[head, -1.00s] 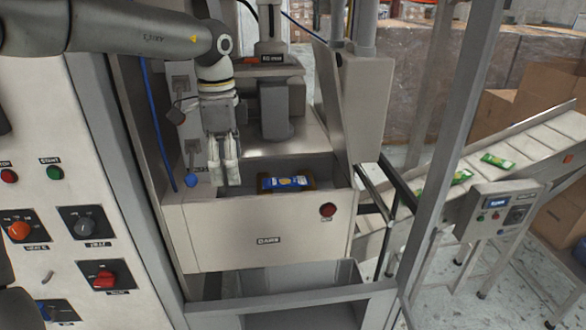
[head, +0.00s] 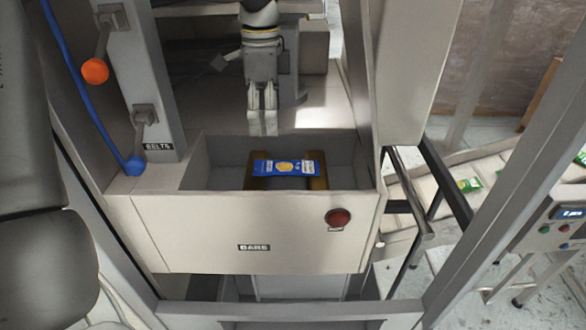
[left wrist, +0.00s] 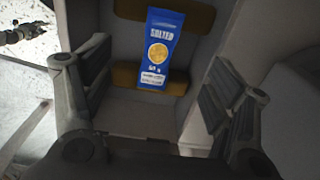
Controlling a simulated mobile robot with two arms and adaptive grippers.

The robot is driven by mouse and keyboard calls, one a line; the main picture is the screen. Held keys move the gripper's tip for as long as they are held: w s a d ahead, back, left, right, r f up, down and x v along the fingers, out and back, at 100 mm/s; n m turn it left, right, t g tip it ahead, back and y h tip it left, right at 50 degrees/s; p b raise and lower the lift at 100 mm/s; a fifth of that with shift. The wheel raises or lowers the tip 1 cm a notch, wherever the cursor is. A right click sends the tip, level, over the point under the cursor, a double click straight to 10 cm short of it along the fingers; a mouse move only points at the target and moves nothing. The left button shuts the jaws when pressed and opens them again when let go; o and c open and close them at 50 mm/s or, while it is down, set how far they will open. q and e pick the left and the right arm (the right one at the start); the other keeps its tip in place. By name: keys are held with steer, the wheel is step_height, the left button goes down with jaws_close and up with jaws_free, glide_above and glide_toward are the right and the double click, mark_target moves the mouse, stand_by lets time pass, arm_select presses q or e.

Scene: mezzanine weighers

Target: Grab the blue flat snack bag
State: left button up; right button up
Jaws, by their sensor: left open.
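The blue flat snack bag (head: 287,168) has a yellow round picture and lies across two brown pads in the recessed bin of the machine marked BARS. It also shows in the left wrist view (left wrist: 160,52), upright in the picture, with its lower end towards my fingers. My left gripper (head: 263,126) is open and empty, pointing down above and behind the bag in the head view. In the left wrist view its two fingers (left wrist: 152,95) stand wide apart to either side, with the bag beyond and between them, not touched. My right gripper is not seen.
A grey post with an orange knob (head: 95,71) and a blue knob (head: 134,166) stands left. A conveyor with green packets (head: 470,185) runs at right. A frame post slants up the right side.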

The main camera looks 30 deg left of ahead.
arm_select(q)
steer(key=f, duration=0.2)
glide_above(271, 165)
step_height(271, 165, down, 4)
steer(key=shift+w+a+f+p, duration=0.1)
steer(key=shift+w+a+p, duration=0.05)
steer(key=shift+p, duration=0.25)
steer(key=shift+f, duration=0.45)
step_height(271, 165, down, 4)
steer(key=p, duration=0.3)
steer(key=shift+f, duration=0.5)
steer(key=c, duration=1.1)
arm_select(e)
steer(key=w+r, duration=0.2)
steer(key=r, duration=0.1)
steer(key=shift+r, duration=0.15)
arm_select(q)
steer(key=shift+r, duration=0.1)
